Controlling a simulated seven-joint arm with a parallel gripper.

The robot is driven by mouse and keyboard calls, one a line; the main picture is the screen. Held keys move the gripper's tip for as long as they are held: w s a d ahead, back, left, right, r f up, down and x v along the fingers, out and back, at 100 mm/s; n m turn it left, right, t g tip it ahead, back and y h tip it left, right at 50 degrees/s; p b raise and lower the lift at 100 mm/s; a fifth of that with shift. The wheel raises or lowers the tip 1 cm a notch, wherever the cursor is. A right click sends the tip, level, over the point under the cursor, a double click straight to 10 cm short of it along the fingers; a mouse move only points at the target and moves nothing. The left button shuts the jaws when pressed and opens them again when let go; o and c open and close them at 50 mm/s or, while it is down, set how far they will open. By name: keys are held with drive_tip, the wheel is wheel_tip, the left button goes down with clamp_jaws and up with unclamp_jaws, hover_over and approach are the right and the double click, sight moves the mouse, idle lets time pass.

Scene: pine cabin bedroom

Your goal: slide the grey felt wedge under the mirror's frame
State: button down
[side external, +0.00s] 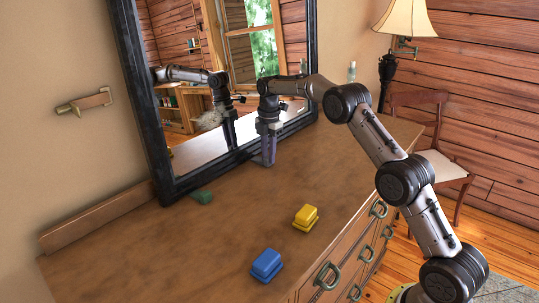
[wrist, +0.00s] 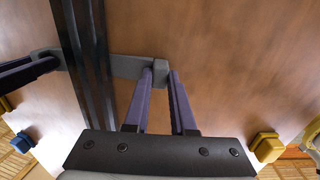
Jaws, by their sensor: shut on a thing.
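The grey felt wedge (wrist: 130,67) is in the wrist view, its thicker end between the purple fingertips of my gripper (wrist: 160,74). My gripper is shut on it, low at the dresser top; in the side view my gripper (side external: 268,162) stands just in front of the mirror's lower edge. The wedge's other end reaches the dark mirror's frame (wrist: 88,60). I cannot tell whether its tip is under the frame or only against it. In the side view the black frame (side external: 152,120) stands tilted on the dresser, and the wedge is mostly hidden.
The mirror glass (wrist: 25,30) reflects the wedge and fingers. The front left top is clear.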

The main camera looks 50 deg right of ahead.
drive_tip(key=shift+w, duration=0.6)
drive_tip(key=c, duration=0.7)
unclamp_jaws()
